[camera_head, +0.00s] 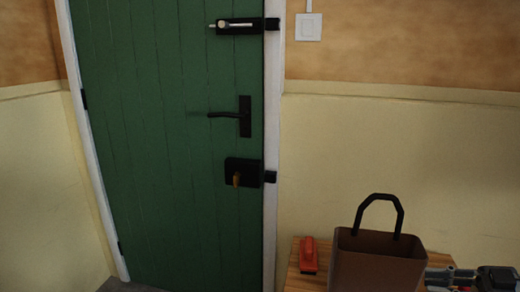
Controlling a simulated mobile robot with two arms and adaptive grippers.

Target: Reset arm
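My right gripper (438,277) is partly in view at the bottom right corner. It points left, close to the right side of a brown bag (375,262) with a black handle. I cannot tell whether it touches the bag or whether its fingers are open or shut. The rest of my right arm is cut off by the frame. My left gripper is not in view.
A shut green door (170,140) has a bolt (236,26), a lever handle (230,115) and a lock box (243,172). The bag and a red object (308,255) stand on a wooden surface (297,276). A white switch (308,27) is on the wall.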

